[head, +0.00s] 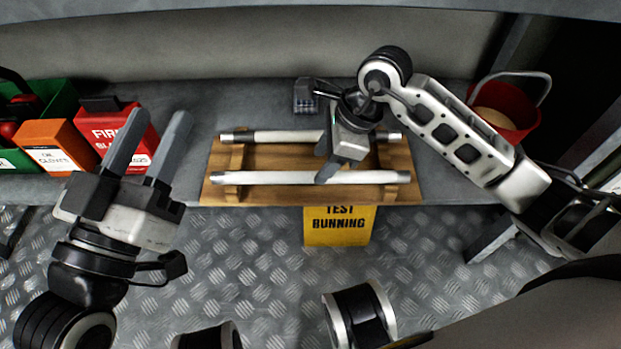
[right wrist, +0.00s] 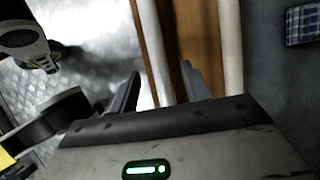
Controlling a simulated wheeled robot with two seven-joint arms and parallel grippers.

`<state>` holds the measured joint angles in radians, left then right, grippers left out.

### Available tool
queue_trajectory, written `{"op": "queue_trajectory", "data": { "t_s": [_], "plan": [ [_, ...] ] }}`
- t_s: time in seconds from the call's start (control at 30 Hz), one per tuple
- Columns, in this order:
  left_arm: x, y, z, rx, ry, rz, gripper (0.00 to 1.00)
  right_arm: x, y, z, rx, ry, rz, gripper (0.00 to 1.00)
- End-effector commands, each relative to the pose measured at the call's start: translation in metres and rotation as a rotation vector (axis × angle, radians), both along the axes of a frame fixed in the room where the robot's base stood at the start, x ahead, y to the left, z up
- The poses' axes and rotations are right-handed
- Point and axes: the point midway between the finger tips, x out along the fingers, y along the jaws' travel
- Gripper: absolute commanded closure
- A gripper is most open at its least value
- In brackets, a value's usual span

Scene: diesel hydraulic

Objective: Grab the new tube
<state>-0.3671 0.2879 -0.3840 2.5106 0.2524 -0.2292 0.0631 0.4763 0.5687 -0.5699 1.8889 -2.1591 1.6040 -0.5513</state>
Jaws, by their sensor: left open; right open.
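Two white tubes with grey ends lie parallel across a wooden rack (head: 225,190). The front tube (head: 270,178) is nearer me and the rear tube (head: 275,136) is behind it. My right gripper (head: 328,172) is open and points down over the front tube, hiding part of both tubes. In the right wrist view, the front tube (right wrist: 155,50) appears between its fingers and the rear tube (right wrist: 231,45) lies outside them. I cannot tell the gripper's exact height. My left gripper (head: 156,120) is open and empty, left of the rack.
A red box (head: 118,138), an orange box (head: 58,147) and a green bin (head: 58,98) stand at left. A red bucket (head: 508,108) is at right. A checkered cloth (head: 305,95) lies behind the rack. A yellow sign (head: 340,228) hangs at the bench's front edge.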

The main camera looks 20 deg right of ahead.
Motion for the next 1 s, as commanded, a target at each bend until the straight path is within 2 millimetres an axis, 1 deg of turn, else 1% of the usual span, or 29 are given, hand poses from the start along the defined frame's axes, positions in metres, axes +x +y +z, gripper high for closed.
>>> {"op": "queue_trajectory", "data": {
  "t_s": [0.03,0.1,0.2,0.33,0.5,0.57,0.6,0.67,0.7,1.0],
  "plan": [
    [0.001,0.000,0.003,0.019,-0.075,0.006,0.57,-0.001,0.005,-0.013,0.003,0.003,0.001,0.52],
    [0.000,0.000,0.014,0.041,-0.167,0.014,0.57,0.000,0.010,-0.022,0.003,0.004,0.000,0.52],
    [-0.002,0.001,0.025,0.059,-0.255,0.024,0.57,0.001,0.014,-0.031,0.003,0.004,0.000,0.52],
    [-0.003,0.001,0.032,0.069,-0.299,0.027,0.57,0.002,0.015,-0.034,0.002,0.002,-0.001,0.52],
    [-0.003,0.001,0.033,0.068,-0.298,0.028,0.57,0.002,0.015,-0.033,0.003,0.002,-0.001,0.52],
    [-0.003,0.001,0.032,0.068,-0.297,0.028,0.57,0.002,0.015,-0.033,0.003,0.002,-0.001,0.69],
    [-0.003,0.001,0.032,0.068,-0.297,0.028,0.57,0.002,0.015,-0.033,0.003,0.002,-0.001,0.80],
    [-0.003,0.001,0.032,0.067,-0.297,0.028,0.57,0.002,0.015,-0.033,0.003,0.002,-0.001,0.97],
    [-0.003,0.001,0.032,0.067,-0.297,0.028,0.57,0.002,0.015,-0.033,0.003,0.002,-0.001,1.00],
    [-0.003,0.001,0.033,0.066,-0.295,0.027,0.57,0.002,0.015,-0.031,0.003,0.002,-0.001,1.00]
  ]
}}
